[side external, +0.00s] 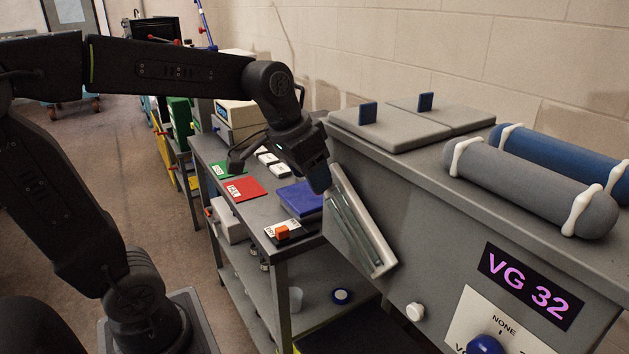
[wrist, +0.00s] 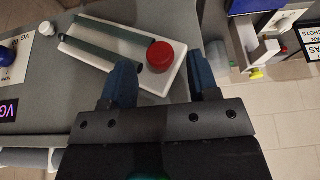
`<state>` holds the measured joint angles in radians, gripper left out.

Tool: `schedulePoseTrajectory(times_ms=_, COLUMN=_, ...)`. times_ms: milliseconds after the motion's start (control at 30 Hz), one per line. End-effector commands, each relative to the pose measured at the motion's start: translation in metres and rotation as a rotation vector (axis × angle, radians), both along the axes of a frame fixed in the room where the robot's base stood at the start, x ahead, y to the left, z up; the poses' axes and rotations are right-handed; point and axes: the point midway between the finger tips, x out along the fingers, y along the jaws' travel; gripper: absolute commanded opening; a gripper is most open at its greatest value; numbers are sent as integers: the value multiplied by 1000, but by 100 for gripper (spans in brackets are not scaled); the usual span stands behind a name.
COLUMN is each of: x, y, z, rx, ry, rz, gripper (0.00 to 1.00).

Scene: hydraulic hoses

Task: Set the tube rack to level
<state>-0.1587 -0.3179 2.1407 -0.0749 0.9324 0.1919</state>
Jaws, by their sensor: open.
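The tube rack (side external: 372,245) is a white panel with glass-like tubes, on the front face of the grey cabinet. It is tilted, sloping down to the right in the side view. In the wrist view the rack (wrist: 128,43) shows two dark green tubes and a round red knob (wrist: 160,56) at its right end. My gripper (side external: 322,180) is at the rack's upper end. In the wrist view my open gripper (wrist: 163,82) has its blue fingers either side of the knob, a little short of it in the picture. Contact cannot be told. The gripper hides the knob in the side view.
The cabinet (side external: 440,215) carries a grey cylinder (side external: 530,187), a blue cylinder (side external: 570,155) and lids on top. A white knob (side external: 415,311) and a blue dial (side external: 485,345) stick out below. A cart at left holds a blue box (side external: 300,197) and an orange block (side external: 282,232).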

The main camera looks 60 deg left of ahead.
Motion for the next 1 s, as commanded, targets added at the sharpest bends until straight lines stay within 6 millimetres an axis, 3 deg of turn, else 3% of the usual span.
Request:
schedulePoseTrajectory(times_ms=200, x=8, y=0, z=-19, rx=-1, ry=1, rz=0, gripper=55)
schedulePoseTrajectory(times_ms=533, x=9, y=0, z=-21, rx=0, ry=-1, rz=0, gripper=55)
schedulePoseTrajectory(times_ms=1000, x=9, y=0, z=-21, rx=0, ry=-1, rz=0, gripper=10)
